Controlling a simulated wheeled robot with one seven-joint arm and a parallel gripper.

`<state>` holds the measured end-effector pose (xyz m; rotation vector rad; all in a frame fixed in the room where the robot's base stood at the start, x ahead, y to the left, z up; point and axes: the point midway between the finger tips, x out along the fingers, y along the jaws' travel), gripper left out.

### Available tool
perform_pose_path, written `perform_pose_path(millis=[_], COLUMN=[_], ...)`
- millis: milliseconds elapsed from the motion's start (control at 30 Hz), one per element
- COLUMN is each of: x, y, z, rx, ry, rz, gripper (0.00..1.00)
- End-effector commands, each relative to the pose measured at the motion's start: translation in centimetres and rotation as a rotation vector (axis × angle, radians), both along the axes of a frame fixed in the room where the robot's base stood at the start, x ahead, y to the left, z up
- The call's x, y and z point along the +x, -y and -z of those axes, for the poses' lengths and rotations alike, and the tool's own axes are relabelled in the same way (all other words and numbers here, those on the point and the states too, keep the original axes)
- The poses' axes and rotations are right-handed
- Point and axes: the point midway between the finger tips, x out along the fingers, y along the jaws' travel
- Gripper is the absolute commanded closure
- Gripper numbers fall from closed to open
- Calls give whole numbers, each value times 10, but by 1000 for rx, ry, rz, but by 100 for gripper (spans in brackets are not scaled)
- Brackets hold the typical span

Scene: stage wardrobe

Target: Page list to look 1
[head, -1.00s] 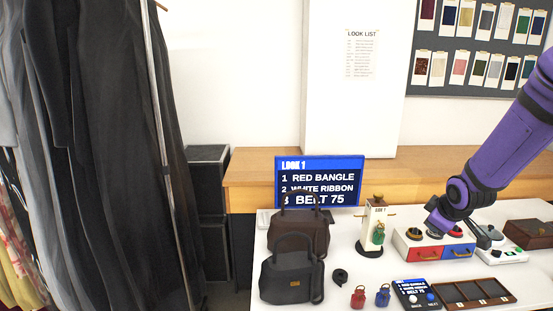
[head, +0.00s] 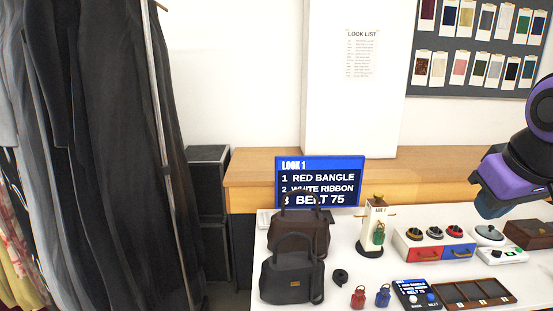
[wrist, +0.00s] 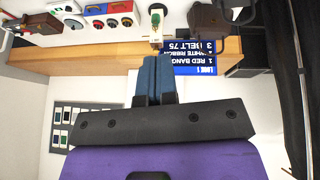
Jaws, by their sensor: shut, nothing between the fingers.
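The large blue screen (head: 320,181) at the back of the table reads LOOK 1, with red bangle, white ribbon and belt 75 listed. It shows upside down in the wrist view (wrist: 200,62). The small list console (head: 416,288) at the table's front shows the same list, with a white button (head: 413,299) marked BACK and a blue button (head: 431,298) marked NEXT. My gripper (head: 489,208) is at the right, raised, well away from the console. In the wrist view its blue fingers (wrist: 157,58) are together and empty.
Two handbags (head: 290,277) stand at the table's left. A small stand (head: 375,227) with a green tag is in the middle. Red and blue drawers (head: 435,249) hold round items on top. A brown tray (head: 475,292) and red and blue tags (head: 358,297) flank the console.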

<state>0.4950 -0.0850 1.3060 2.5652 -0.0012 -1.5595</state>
Motion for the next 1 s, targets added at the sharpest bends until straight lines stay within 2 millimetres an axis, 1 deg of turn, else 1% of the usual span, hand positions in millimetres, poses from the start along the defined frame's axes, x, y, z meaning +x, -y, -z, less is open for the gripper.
perform_pose_path(millis=[33,100,200,300,467,1000], x=[-15,-32,-50,-61,-66,-65], y=[-5,-9,-13,-16,-17,-17], z=[-4,-8,-10,-10,-11,-11], rx=[25,55,92,112,123,121], ry=[4,0,-8,-14,-18,-17], rz=[14,35,56,68,75,74], gripper=[100,100,100,100,100,100])
